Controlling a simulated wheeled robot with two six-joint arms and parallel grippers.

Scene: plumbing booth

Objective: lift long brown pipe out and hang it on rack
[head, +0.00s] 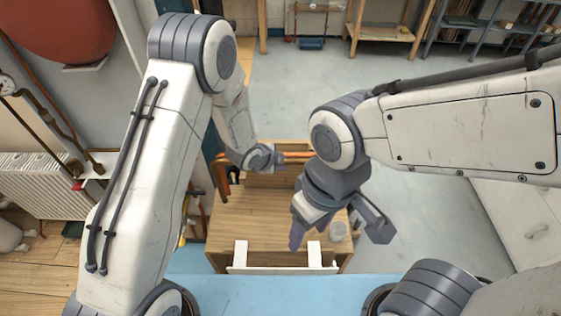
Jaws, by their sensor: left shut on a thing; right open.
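My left gripper (268,158) is small in the picture, at the far edge of the wooden bench. It is shut on what looks like the long brown pipe (296,155), which shows as a thin orange-brown bar running right from it. The pipe's right end is hidden behind my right arm, and its left end is unclear. My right gripper (337,232) is open above the bench, its fingers apart and no pipe between them. A white frame with two uprights (283,269) stands at the bench's near edge; I cannot tell whether it is the rack.
The wooden bench (250,220) has a bare top at left and middle. A small pale round object (339,231) sits at its right, close to my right gripper. A dark holder with an orange part (222,172) is at its far left corner. A radiator (40,185) stands left.

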